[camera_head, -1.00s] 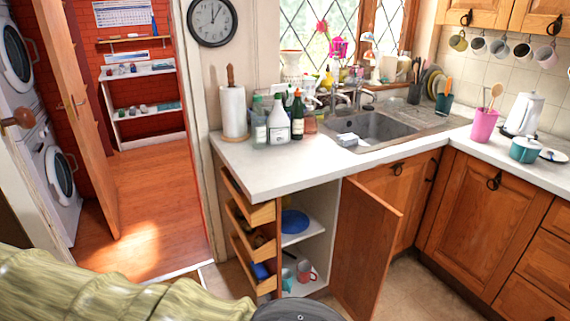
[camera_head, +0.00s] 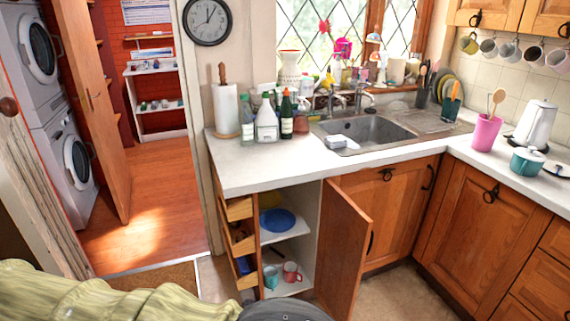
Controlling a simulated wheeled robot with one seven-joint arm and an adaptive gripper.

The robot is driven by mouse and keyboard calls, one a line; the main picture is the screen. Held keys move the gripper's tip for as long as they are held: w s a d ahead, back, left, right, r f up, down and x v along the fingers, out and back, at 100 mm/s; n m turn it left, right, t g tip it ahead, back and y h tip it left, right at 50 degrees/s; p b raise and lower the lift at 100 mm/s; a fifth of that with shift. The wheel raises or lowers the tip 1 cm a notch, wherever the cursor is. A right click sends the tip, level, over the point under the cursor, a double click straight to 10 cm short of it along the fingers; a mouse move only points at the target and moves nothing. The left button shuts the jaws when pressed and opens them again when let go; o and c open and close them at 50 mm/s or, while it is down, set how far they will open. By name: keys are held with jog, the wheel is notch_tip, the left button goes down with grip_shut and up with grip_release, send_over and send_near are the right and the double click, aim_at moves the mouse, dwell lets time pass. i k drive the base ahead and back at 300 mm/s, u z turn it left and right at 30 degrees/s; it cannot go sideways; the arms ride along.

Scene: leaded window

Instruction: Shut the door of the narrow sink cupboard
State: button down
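The narrow sink cupboard stands open under the left end of the counter. Its wooden door (camera_head: 343,255) is swung out to the right of the opening, with a dark handle on its far side. Inside, a white shelf (camera_head: 290,229) bears a blue plate (camera_head: 277,220), and a teal cup (camera_head: 271,277) and a red mug (camera_head: 291,272) stand on the floor of the cupboard. A wooden rack (camera_head: 239,240) lines its left side. My gripper is not in view; a dark grey round part at the bottom centre seems to be mine.
The white counter (camera_head: 250,172) overhangs the cupboard and carries bottles, a paper towel roll (camera_head: 225,110) and the sink (camera_head: 368,130). A closed cupboard door (camera_head: 385,210) lies behind the open door. Yellow-green ribbed fabric (camera_head: 110,303) fills the lower left. Floor shows right of the open door.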

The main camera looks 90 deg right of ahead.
aim_at(344, 232)
jog(key=k, duration=2.3)
jog(key=u, duration=0.9)
jog(key=k, duration=0.45)
jog(key=z, duration=2.6)
jog(key=i, duration=1)
jog(key=u, duration=0.05)
